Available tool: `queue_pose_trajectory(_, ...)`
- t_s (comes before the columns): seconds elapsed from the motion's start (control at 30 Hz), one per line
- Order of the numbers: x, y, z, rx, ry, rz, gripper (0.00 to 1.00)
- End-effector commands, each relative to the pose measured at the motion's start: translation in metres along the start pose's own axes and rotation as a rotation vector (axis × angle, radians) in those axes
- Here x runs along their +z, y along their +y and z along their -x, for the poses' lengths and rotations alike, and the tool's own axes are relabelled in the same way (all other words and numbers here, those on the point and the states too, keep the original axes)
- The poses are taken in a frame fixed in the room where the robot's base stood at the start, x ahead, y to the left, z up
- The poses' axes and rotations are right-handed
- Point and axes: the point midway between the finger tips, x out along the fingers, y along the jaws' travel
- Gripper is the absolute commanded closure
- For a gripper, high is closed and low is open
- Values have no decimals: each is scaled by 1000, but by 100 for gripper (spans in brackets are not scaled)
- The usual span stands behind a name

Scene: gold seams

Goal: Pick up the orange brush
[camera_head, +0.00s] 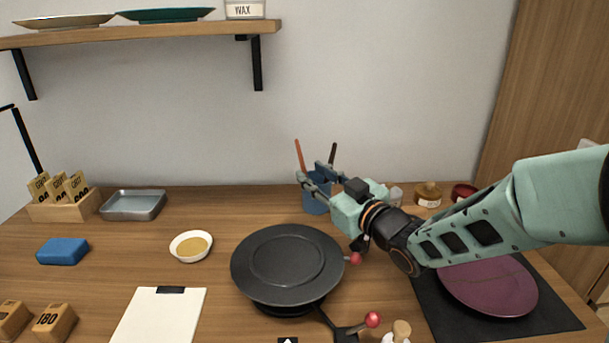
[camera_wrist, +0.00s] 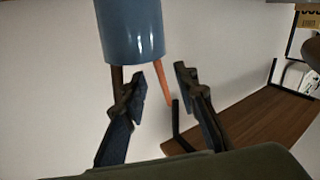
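The orange brush (camera_head: 299,154) stands in a blue cup (camera_head: 316,206) at the back of the table, its handle tilted up to the left. In the wrist view, which looks upside down, the orange handle (camera_wrist: 165,84) sticks out of the blue cup (camera_wrist: 131,30). My gripper (camera_head: 318,176) is at the cup's top; its fingers (camera_wrist: 163,84) are open, with the orange handle showing between them. I see no contact, and cannot tell how deep the handle lies between the fingers. The brush's lower end is hidden in the cup.
A dark brush (camera_head: 333,153) stands in the same cup; its handle (camera_wrist: 117,78) shows close to one finger. A black turntable (camera_head: 287,262) stands in front. Small jars (camera_head: 428,194) and a purple plate (camera_head: 488,287) are to the right. A shelf (camera_head: 140,36) hangs upper left.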

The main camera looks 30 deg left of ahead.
Motion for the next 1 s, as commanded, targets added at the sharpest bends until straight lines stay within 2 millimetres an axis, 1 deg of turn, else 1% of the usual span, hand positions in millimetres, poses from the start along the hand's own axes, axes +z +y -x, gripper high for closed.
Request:
queue_pose_trajectory(0.2, -4, 0, -30, -1, 2, 0, 72)
queue_pose_trajectory(0.3, -4, 0, -42, -2, 2, 0, 72)
queue_pose_trajectory(0.43, -4, 0, -49, 0, 1, 1, 72)
queue_pose_trajectory(0.63, -5, 1, -49, 0, 1, 1, 72)
queue_pose_trajectory(0.67, -5, 1, -49, 0, 1, 1, 75)
queue_pose_trajectory(0.9, -5, 1, -49, 0, 1, 1, 100)
queue_pose_trajectory(1.0, -5, 1, -49, 0, 1, 1, 100)
